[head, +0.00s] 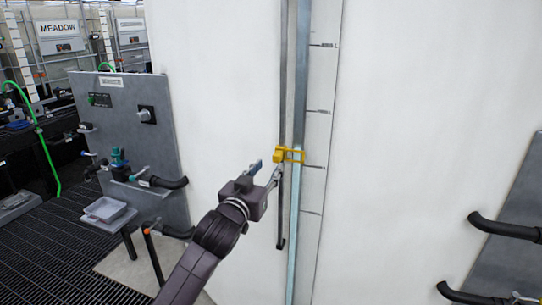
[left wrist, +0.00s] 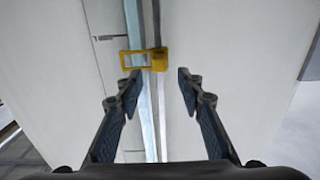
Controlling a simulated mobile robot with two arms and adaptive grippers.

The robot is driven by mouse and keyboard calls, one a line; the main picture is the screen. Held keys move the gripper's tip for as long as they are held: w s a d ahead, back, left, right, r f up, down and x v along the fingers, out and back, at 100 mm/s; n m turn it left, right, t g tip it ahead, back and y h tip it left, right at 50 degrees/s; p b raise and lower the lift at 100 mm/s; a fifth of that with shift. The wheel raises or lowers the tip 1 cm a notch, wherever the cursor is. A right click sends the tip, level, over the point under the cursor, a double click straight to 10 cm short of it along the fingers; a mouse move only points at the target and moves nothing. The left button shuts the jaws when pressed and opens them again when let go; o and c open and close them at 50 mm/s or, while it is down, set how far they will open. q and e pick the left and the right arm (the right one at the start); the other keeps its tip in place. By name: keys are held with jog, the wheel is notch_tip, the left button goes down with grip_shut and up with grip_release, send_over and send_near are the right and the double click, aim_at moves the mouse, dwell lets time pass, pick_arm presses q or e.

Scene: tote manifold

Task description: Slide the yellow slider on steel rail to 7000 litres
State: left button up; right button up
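The yellow slider (head: 289,155) sits on a vertical steel rail (head: 299,75) on a tall white tank wall. It has an open frame on one side and a solid block on the other. It also shows in the left wrist view (left wrist: 158,61), just ahead of my fingertips. My left gripper (head: 267,169) is just left of the slider in the head view. In the left wrist view my left gripper (left wrist: 160,82) is open, its fingers spread either side of the rail, with nothing between them in its grip. My right gripper is not in view.
A scale (head: 318,112) with dark tick marks runs beside the rail; its labels are too small to read. A grey panel (head: 130,125) with a knob, valve and pipes stands left. Black pipes (head: 505,227) stick out at right. The tank wall around the rail is clear.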

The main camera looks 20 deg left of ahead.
aim_at(276, 158)
pick_arm(q)
jog(key=w+p, duration=0.1)
jog(key=w, duration=0.5)
jog(key=shift+d+r+p, duration=0.1)
jog(key=shift+d+p, duration=0.05)
jog(key=shift+p, duration=0.2)
jog(key=shift+w, duration=1.1)
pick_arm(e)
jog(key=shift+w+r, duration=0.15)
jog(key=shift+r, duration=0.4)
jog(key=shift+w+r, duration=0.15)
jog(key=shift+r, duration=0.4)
pick_arm(q)
grip_shut()
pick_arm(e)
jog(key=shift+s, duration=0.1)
